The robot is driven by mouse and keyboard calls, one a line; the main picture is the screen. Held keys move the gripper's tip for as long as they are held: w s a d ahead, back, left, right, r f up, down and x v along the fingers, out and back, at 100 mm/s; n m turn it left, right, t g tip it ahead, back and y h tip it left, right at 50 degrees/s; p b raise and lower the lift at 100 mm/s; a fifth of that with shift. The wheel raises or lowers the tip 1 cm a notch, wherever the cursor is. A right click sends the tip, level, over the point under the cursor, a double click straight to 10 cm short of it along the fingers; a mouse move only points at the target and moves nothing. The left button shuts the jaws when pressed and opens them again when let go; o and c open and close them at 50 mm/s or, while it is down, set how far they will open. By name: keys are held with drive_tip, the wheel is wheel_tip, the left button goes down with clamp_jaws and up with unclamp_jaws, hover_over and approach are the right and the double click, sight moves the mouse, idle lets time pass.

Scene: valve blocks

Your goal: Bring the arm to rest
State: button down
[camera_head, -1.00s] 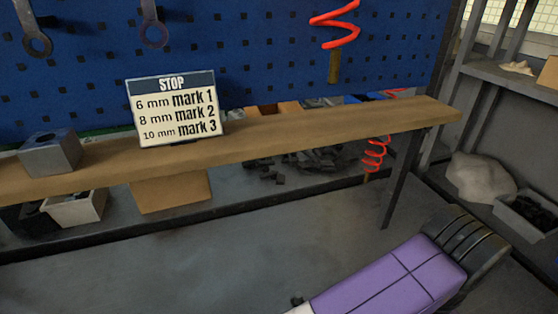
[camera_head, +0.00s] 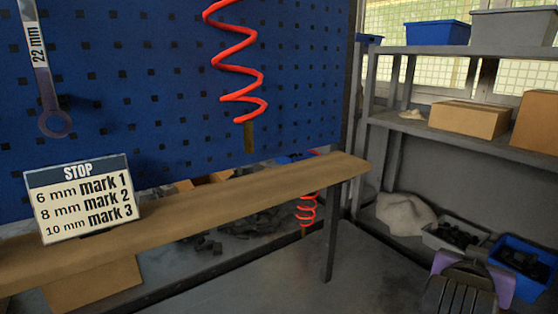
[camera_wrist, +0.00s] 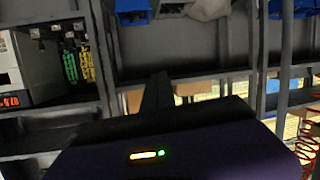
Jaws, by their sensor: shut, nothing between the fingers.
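My gripper (camera_wrist: 158,82) shows in the wrist view as dark fingers standing together above its dark purple body, which carries a small yellow and green light. The fingers are shut and nothing is between them. They are apart from the shelving behind them. In the head view, only a purple and dark ribbed part of my arm (camera_head: 465,285) shows at the bottom right, in front of the bins on the low shelf. The fingers cannot be made out in the head view.
A wooden bench (camera_head: 200,220) with a stop sign (camera_head: 82,200) runs along the blue pegboard (camera_head: 150,100). A red coiled hose (camera_head: 238,70) hangs there. Grey shelving (camera_head: 455,140) with boxes stands at right. The wrist view shows a cabinet (camera_wrist: 45,65) at left. Floor before the bench is clear.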

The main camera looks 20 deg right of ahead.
drive_tip(key=w+a+r+n+t, duration=0.2)
drive_tip(key=a+n+t, duration=0.1)
drive_tip(key=n+t, duration=0.5)
drive_tip(key=s+a+f+n+t+y, duration=0.3)
drive_tip(key=s+a+f+n+y, duration=0.4)
drive_tip(key=a+f, duration=0.3)
drive_tip(key=s+a+f+m+g+y, duration=0.1)
drive_tip(key=s+a+f+y, duration=0.2)
drive_tip(key=s+a, duration=0.4)
drive_tip(key=s+a+f+m+g+y, duration=0.1)
drive_tip(key=s+a+f, duration=0.4)
drive_tip(key=s, duration=1)
drive_tip(key=a+m+y, duration=0.1)
drive_tip(key=a+y, duration=0.1)
drive_tip(key=a, duration=0.1)
drive_tip(key=shift+s+a+m+g, duration=0.3)
drive_tip(key=shift+g, duration=0.1)
